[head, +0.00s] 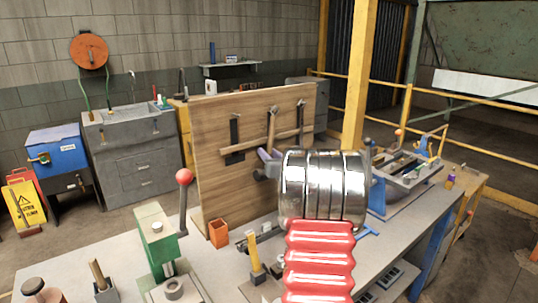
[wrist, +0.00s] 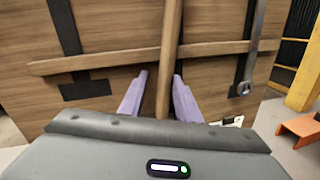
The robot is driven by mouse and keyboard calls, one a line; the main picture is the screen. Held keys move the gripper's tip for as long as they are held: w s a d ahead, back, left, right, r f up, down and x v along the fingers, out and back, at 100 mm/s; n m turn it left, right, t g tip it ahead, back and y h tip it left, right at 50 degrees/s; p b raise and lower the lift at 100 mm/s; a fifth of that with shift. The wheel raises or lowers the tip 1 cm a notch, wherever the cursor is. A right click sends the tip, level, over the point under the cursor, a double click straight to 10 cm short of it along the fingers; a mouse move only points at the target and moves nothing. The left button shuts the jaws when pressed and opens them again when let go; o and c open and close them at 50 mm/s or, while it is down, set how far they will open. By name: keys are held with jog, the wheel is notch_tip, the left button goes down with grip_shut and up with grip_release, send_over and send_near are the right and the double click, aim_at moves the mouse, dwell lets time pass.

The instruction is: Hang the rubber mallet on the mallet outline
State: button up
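The mallet's wooden handle (wrist: 171,35) stands about upright in front of the wooden tool board (wrist: 110,20) and its cross rail (wrist: 110,60). It also shows in the head view (head: 271,125). My gripper (wrist: 161,75) has purple fingers on either side of the handle, with a gap on the left; it is open around it. In the head view my gripper (head: 268,155) is at the board, partly behind my arm. The mallet's head is hidden or cannot be made out. The outline behind it is mostly covered.
A bare black tool outline (head: 235,135) is to the left on the board. A wrench (wrist: 248,65) hangs to the right. An orange cup (head: 219,234), a green press (head: 157,240) and a yellow-handled tool (head: 253,248) stand on the bench (head: 80,255) before the board.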

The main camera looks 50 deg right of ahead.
jog(key=shift+w+a+r, duration=0.1)
jog(key=shift+a+r, duration=0.05)
jog(key=shift+a, duration=0.15)
jog(key=v, duration=1.3)
jog(key=shift+s+f, duration=0.2)
jog(key=shift+s, duration=0.3)
jog(key=shift+d, duration=0.15)
